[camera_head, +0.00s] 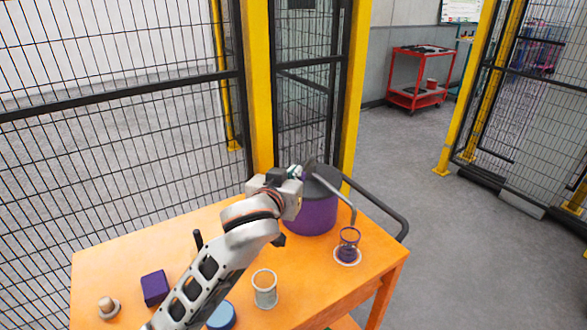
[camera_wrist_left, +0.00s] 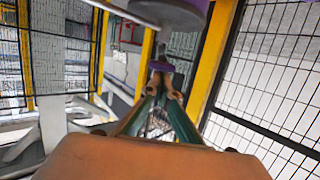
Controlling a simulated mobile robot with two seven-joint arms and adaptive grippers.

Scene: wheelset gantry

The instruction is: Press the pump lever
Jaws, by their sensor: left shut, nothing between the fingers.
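A purple pump pot (camera_head: 312,215) with a dark grey lid stands at the back of the orange table. Its thin metal spout (camera_head: 343,193) curves right and down over a small glass with purple bands (camera_head: 349,238) on a saucer (camera_head: 347,257). My left gripper (camera_head: 304,170) is shut and empty, at the pot's top on its left side. It hides part of the lid, and I cannot clearly make out the lever. In the left wrist view the closed fingertips (camera_wrist_left: 165,84) have a small purple piece (camera_wrist_left: 161,67) just beyond them; contact is unclear. My right gripper is not in view.
On the orange table (camera_head: 330,290) are a clear glass (camera_head: 265,289), a blue round item (camera_head: 221,315), a purple box (camera_head: 155,288) and a small knobbed item (camera_head: 108,307). Mesh fence and yellow posts (camera_head: 261,90) stand behind. A red cart (camera_head: 418,78) is far off.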

